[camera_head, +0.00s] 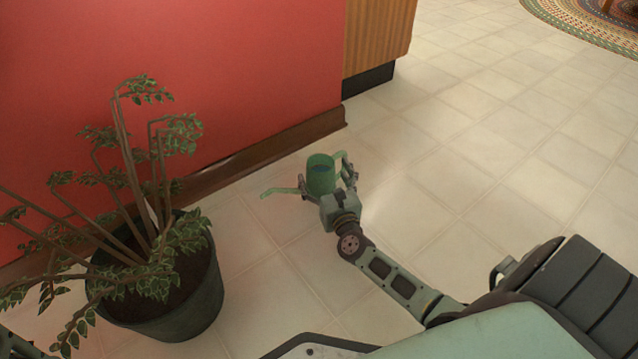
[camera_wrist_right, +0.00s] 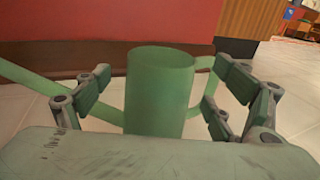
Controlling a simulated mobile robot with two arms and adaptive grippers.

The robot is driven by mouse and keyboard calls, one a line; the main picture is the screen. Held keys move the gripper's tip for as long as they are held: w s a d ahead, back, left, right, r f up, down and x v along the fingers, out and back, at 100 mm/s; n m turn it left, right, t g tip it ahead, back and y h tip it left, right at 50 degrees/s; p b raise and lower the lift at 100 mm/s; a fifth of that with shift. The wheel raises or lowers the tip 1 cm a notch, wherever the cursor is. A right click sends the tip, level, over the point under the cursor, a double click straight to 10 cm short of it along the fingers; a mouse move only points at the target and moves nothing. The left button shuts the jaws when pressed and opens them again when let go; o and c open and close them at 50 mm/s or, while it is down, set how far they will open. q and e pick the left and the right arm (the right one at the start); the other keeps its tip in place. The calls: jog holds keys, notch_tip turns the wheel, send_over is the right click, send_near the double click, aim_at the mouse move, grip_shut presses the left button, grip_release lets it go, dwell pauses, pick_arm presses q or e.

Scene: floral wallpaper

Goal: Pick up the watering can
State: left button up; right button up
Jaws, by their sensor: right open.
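The green watering can (camera_head: 320,176) stands upright on the tiled floor near the red wall. Its thin spout points left and its handle is on the right. My right gripper (camera_head: 327,183) is open, with its fingers on either side of the can. In the right wrist view the can (camera_wrist_right: 158,92) fills the middle, between the spread fingers of the gripper (camera_wrist_right: 163,78). The left finger overlaps the spout, and the right finger overlaps the handle. I cannot tell whether either finger touches the can.
A leafy plant in a dark pot (camera_head: 190,300) stands left of the can, its branches spreading wide. The red wall (camera_head: 240,70) and brown baseboard (camera_head: 255,157) lie behind. A wooden cabinet (camera_head: 375,40) is further back. The tiled floor (camera_head: 480,140) to the right is clear.

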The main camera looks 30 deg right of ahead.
jog(key=c, duration=1.8)
jog(key=shift+r, duration=0.15)
